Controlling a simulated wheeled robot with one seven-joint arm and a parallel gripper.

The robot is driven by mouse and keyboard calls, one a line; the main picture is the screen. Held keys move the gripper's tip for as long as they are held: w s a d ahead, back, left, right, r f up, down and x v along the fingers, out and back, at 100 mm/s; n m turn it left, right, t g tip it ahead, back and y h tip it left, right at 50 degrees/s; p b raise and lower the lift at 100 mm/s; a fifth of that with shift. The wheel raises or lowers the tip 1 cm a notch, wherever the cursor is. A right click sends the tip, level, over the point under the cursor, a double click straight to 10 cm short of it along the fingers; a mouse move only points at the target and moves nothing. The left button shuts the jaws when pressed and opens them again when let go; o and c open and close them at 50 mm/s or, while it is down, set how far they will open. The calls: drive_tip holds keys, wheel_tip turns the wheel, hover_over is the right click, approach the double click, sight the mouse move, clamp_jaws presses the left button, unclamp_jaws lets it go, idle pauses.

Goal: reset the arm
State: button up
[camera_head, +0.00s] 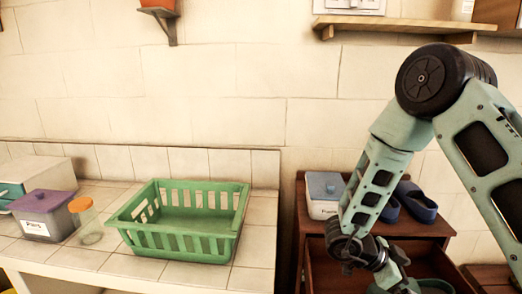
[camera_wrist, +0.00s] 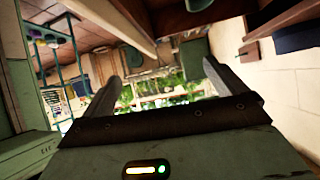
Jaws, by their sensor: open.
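My arm comes in from the right of the head view and bends down in front of the wooden cabinet (camera_head: 440,228). Its wrist is near the bottom edge, so my gripper is not clearly seen there. In the wrist view my gripper (camera_wrist: 162,80) shows two grey fingers spread apart with nothing between them. Beyond the fingers are blurred furniture and greenery.
A green slatted basket (camera_head: 185,243) stands on the tiled counter (camera_head: 85,272). Left of it are a jar with an orange lid (camera_head: 84,222), a purple-lidded box (camera_head: 42,215) and a pale case (camera_head: 45,175). A blue-lidded box (camera_head: 324,192) and blue slippers (camera_head: 415,202) sit on the cabinet.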

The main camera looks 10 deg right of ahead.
drive_tip(key=w+a+n+t+y+b, duration=0.2)
drive_tip(key=w+a+n+t+y, duration=0.25)
drive_tip(key=w+a+t, duration=0.35)
drive_tip(key=s+a+r+n+t+y+b, duration=0.15)
drive_tip(key=a+n+y, duration=0.35)
drive_tip(key=a, duration=0.5)
drive_tip(key=s+a+r+n+y+b, duration=0.15)
drive_tip(key=a+n+y, duration=0.35)
drive_tip(key=a, duration=0.5)
drive_tip(key=s+a+r+n+g+b, duration=0.25)
drive_tip(key=s+a+n+g, duration=0.2)
drive_tip(key=s+n, duration=0.45)
drive_tip(key=s+d+n+g+h+b, duration=0.1)
drive_tip(key=s+d+n, duration=0.1)
drive_tip(key=s, duration=0.4)
drive_tip(key=s+d+f+n+g+h+b, duration=0.1)
drive_tip(key=s+d+n+h, duration=0.1)
drive_tip(key=s, duration=0.5)
drive_tip(key=shift+d+f+n, duration=0.15)
drive_tip(key=shift+d+n, duration=0.7)
drive_tip(key=shift+d, duration=0.15)
